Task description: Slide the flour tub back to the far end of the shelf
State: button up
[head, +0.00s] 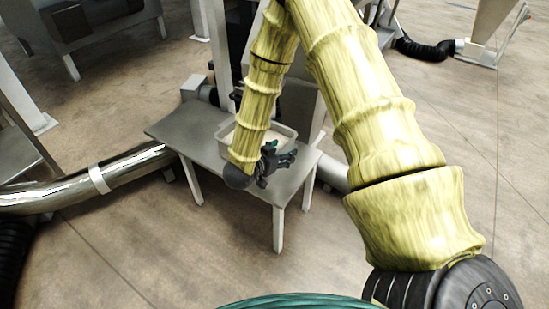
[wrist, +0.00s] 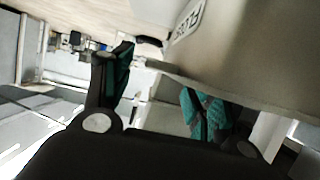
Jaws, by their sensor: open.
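The flour tub (head: 284,130) is a pale, open-topped rectangular tub with light contents, standing on the grey metal shelf (head: 180,128) in the head view. My forearm crosses in front of it and hides its middle. My gripper (head: 288,161) is open at the near side of the tub, low over the shelf's front right part, with its fingers pointing right. Whether it touches the tub cannot be told. A broad grey-beige surface with an edge fills the upper right there.
A shiny metal pipe (head: 135,165) with a white band runs to the shelf's left side. A dark motor-like unit and upright panels stand behind the shelf. The shelf's left top is bare. Open floor lies in front of its legs (head: 278,230).

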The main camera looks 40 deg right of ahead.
aim_at(286, 150)
jog(key=shift+x, duration=1.6)
grip_shut()
